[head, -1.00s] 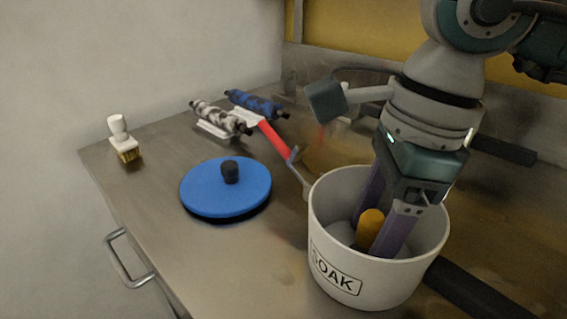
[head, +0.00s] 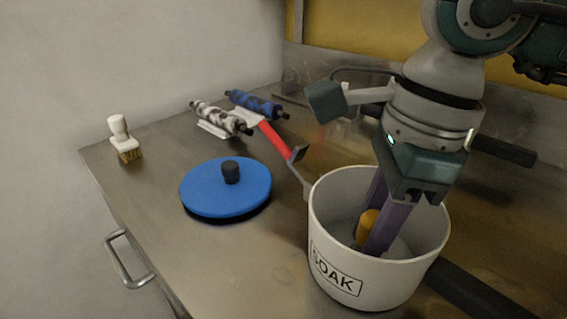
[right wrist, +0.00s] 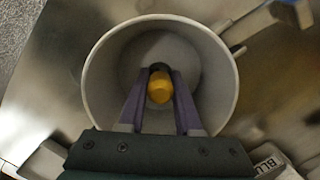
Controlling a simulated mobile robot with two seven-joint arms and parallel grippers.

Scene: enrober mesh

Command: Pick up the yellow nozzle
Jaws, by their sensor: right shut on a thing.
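The yellow nozzle (head: 367,226) is inside the white bucket (head: 335,262) labelled "SOAK". It also shows in the right wrist view (right wrist: 160,88), between the two purple fingers. My right gripper (head: 372,240) reaches down into the bucket from above and is shut on the nozzle. In the head view one finger partly hides the nozzle. The nozzle's lower end is hard to make out. My left gripper is not in view.
A blue round lid (head: 215,196) with a black knob lies left of the bucket. A white brush (head: 121,137) stands at the far left. Two rollers, one blue (head: 254,103) and one mottled (head: 217,117), lie at the back near a red handle (head: 273,138).

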